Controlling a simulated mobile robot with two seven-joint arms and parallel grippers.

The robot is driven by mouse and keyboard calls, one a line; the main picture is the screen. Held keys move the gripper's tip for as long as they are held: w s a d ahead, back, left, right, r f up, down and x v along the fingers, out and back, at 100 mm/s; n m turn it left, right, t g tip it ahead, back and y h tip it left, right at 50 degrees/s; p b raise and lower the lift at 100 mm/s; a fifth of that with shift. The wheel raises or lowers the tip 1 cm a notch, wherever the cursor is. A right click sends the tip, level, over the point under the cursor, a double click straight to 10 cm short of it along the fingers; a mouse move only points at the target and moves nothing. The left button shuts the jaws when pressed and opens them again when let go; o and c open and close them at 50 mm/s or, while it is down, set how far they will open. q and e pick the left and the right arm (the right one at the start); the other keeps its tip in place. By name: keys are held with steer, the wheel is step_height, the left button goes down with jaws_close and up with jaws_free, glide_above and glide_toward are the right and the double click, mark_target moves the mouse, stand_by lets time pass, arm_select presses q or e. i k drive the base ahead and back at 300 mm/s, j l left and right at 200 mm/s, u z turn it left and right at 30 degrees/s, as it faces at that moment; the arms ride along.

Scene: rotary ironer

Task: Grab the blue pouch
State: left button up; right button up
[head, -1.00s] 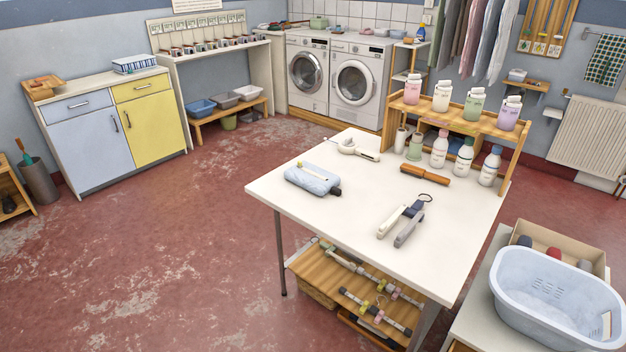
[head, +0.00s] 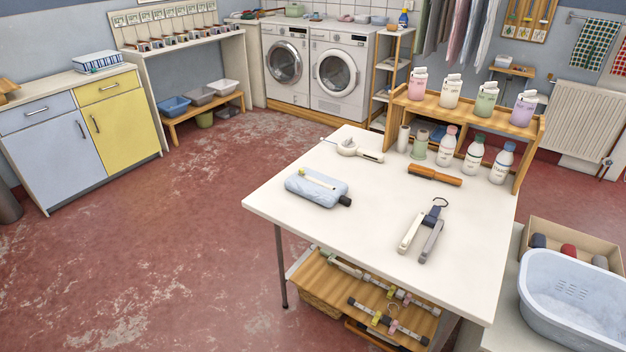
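The blue pouch (head: 312,192) is light blue and lies flat on the left part of the white table (head: 350,239). A cream strip lies across its top, and a small black piece sticks out at its right end. Nothing touches it from above. Neither of my grippers shows in the head view.
On the table are a white round tool with a handle (head: 358,150), an orange-brown bar (head: 434,175) and a grey-and-white clamp-like tool (head: 424,230). A wooden rack (head: 465,113) with several bottles stands at the back. A pale blue basin (head: 575,300) is at right. Floor left is clear.

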mark_target(320, 189)
steer(key=i+j, duration=0.2)
steer(key=i+j+z, duration=0.15)
steer(key=j, duration=0.25)
steer(key=i+j, duration=0.2)
steer(key=i+j+z, duration=0.15)
steer(key=j, duration=0.25)
steer(key=i+j, duration=0.2)
steer(key=j, duration=0.15)
steer(key=i+j+z, duration=0.15)
steer(key=j, duration=0.2)
steer(key=i+j, duration=0.15)
steer(key=j, duration=0.2)
steer(key=i+j+z, duration=0.15)
steer(key=j, duration=0.2)
